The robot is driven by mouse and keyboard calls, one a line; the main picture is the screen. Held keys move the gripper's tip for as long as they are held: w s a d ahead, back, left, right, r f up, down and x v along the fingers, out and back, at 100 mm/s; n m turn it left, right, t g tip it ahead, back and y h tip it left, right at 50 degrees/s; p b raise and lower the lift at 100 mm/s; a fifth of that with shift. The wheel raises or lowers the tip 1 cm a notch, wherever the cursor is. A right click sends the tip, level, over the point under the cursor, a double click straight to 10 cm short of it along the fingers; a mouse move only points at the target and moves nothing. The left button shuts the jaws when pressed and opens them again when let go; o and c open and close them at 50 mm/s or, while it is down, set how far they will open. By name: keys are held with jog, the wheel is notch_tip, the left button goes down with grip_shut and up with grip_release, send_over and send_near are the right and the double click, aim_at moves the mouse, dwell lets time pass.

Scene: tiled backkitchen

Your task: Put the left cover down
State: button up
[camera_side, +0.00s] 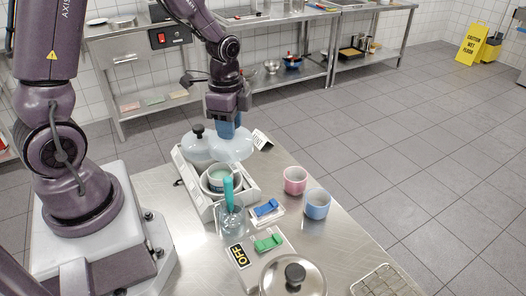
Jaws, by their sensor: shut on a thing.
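Two pale translucent domed covers show near the back of the metal table. One cover (197,149), with a dark knob on top, sits at the left on the white appliance. The other cover (233,150) is just to its right, under my gripper (229,131). My gripper points down, its blue fingers shut on the top of this right-hand cover, hiding its knob. I cannot tell whether its rim touches anything below. The white appliance (205,207) has an open round pot (216,185) at its front, uncovered.
A clear jar (231,222) with a teal-handled tool stands in front of the pot. Pink (295,180) and blue (317,204) cups stand to the right. Blue (266,208) and green (268,243) switches, a steel lid (307,282) and a wire rack (382,281) are nearer.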

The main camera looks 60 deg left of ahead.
jog(key=w+a+f, duration=0.1)
jog(key=w+f, duration=0.2)
jog(key=w, duration=0.1)
jog(key=w+a+f, duration=0.1)
jog(key=w+f, duration=0.2)
jog(key=w+a+f, duration=0.1)
jog(key=w+f, duration=0.2)
jog(key=w, duration=0.1)
jog(key=shift+w, duration=0.3)
jog(key=shift+w+a+f, duration=0.1)
jog(key=shift+f, duration=1.5)
jog(key=o, duration=0.9)
jog(key=shift+f, duration=0.1)
jog(key=shift+o, duration=0.2)
